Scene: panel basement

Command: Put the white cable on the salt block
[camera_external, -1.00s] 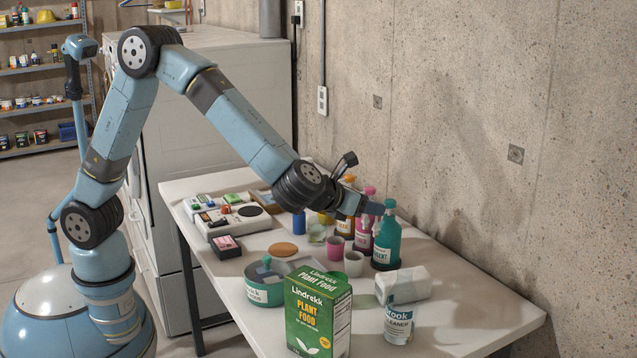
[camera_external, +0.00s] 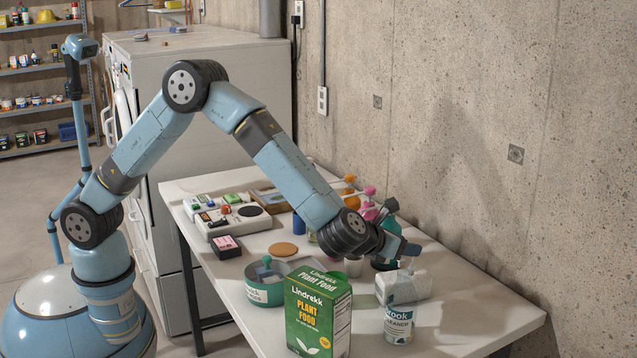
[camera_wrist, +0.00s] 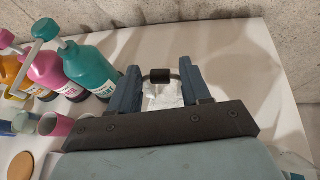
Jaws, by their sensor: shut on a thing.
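My gripper (camera_external: 408,252) is over the right part of the table, just above a pale white block (camera_external: 404,287), which I take for the salt block. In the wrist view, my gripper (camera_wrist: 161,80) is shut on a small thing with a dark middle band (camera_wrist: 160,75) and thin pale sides. I take it for the white cable; most of it is hidden or too small to make out. The salt block shows between and below the fingers in the wrist view (camera_wrist: 163,98). I cannot tell whether the held cable touches it.
A teal bottle (camera_wrist: 91,67), a pink bottle (camera_wrist: 48,68) and an orange one stand left of my gripper. A white can (camera_external: 398,325) and a green plant food box (camera_external: 318,315) stand in front. The concrete wall (camera_external: 480,120) is close behind. The table's right end is clear.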

